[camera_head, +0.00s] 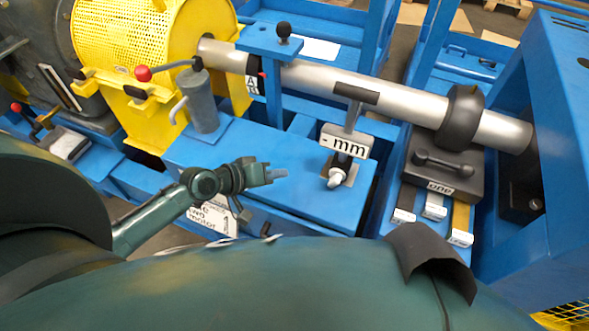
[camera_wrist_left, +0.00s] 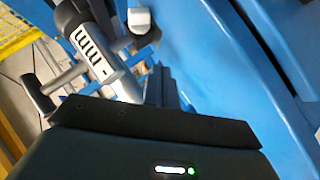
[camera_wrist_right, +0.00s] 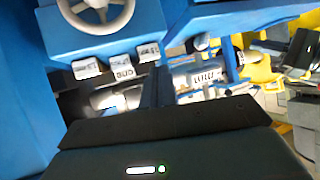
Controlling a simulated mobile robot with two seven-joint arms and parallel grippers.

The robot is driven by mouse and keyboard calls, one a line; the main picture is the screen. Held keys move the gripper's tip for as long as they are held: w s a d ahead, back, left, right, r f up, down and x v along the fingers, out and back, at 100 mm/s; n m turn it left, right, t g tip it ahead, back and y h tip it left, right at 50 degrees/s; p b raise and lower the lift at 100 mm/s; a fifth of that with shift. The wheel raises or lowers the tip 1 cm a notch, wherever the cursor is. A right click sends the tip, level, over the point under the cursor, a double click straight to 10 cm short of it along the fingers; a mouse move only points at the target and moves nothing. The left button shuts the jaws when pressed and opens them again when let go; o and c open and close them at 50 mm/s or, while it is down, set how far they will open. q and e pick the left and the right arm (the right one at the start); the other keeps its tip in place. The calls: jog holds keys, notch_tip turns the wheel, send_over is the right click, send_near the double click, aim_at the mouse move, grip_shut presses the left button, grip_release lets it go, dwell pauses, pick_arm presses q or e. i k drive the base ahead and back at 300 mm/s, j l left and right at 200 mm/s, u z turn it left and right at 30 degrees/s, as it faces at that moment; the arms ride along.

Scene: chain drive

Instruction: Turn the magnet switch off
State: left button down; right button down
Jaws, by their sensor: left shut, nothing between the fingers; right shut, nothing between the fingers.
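A small stand with a white "- mm" display (camera_head: 346,142) sits on the blue bench under the silver shaft. At its foot is a pale rounded knob (camera_head: 337,177), which looks like the magnet switch; its setting is too small to read. In the left wrist view the display (camera_wrist_left: 92,55) and the pale knob (camera_wrist_left: 140,20) show beyond the fingers. My left gripper (camera_head: 281,173) is shut and empty, to the left of the knob and apart from it. My right gripper (camera_wrist_right: 154,78) is shut and empty; the display also shows in the right wrist view (camera_wrist_right: 206,76).
A grey cylinder (camera_head: 203,101) stands on the bench at left, beside the yellow perforated guard (camera_head: 125,45). The silver shaft (camera_head: 318,84) crosses above the bench. A dark box (camera_head: 440,175) and several labelled tabs (camera_head: 434,212) lie right. The bench between gripper and knob is clear.

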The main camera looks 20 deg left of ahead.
aim_at(337, 175)
jog(key=l+u, duration=0.3)
jog(key=l, duration=0.35)
jog(key=k+l+u, duration=0.15)
jog(key=l+u, duration=0.15)
jog(key=l, duration=0.3)
